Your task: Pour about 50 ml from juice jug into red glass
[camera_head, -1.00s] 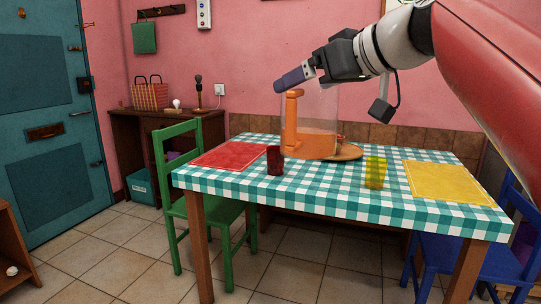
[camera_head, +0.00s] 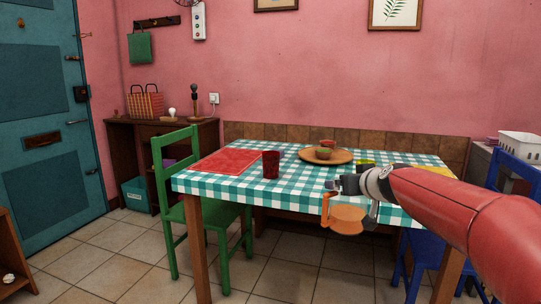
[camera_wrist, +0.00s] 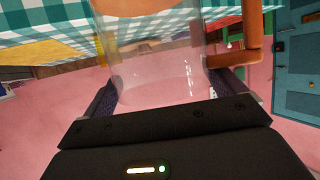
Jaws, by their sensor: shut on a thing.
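The dark red glass (camera_head: 271,165) stands upright on the checkered table, left of my gripper. My gripper (camera_head: 341,187) is shut on the clear juice jug (camera_wrist: 160,75), in front of the table's near edge in the head view. The jug's orange handle (camera_head: 325,209) points left, and its orange juice (camera_head: 347,219) shows low in it. In the wrist view the clear wall lies between my dark fingers, with the handle (camera_wrist: 236,58) at the right. The jug's rim is hard to make out, and I cannot tell its exact tilt. The jug is apart from the glass.
The table (camera_head: 225,186) has a red mat (camera_head: 222,162) at left and a wooden plate (camera_head: 303,156) with bowls at the back. A green chair (camera_head: 162,160) stands left, a blue chair (camera_head: 517,172) right.

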